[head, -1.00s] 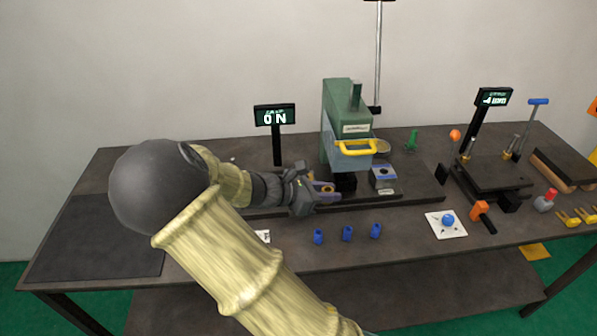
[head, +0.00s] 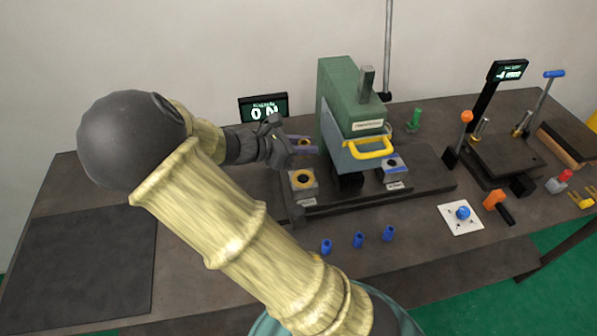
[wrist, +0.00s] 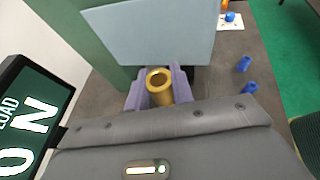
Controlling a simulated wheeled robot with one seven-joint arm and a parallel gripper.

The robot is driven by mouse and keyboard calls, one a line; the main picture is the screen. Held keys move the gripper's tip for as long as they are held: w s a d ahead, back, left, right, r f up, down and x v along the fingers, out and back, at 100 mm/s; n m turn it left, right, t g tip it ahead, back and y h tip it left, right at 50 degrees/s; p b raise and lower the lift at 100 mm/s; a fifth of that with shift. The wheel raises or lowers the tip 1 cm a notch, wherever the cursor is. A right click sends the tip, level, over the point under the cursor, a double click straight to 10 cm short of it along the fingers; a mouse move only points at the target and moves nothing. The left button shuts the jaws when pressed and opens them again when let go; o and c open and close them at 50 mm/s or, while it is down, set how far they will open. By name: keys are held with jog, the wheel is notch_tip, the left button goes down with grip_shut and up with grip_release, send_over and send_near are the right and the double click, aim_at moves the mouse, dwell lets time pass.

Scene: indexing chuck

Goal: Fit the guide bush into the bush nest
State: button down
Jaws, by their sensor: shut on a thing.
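The guide bush, a brass-coloured hollow cylinder (wrist: 160,91), is held upright between my gripper's pale purple fingers in the wrist view, its open end facing the camera. In the head view my gripper (head: 303,145) is shut on it, above and behind a grey block with a gold top and dark round hole (head: 304,192), which looks like the bush nest. The bush is clear of this block. A second grey block with a blue top (head: 394,174) sits further right on the same dark base. I cannot read their labels.
A green press with a yellow handle (head: 368,149) stands just right of my gripper. The display (head: 264,107) stands behind my wrist. A dark mat (head: 80,265) at the left is clear.

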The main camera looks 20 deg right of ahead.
jog(key=shift+s, duration=0.15)
send_over(303, 180)
notch_tip(303, 180, down, 6)
jog(key=shift+a+r, duration=0.15)
jog(key=shift+r, duration=0.1)
jog(key=shift+s+f, duration=0.1)
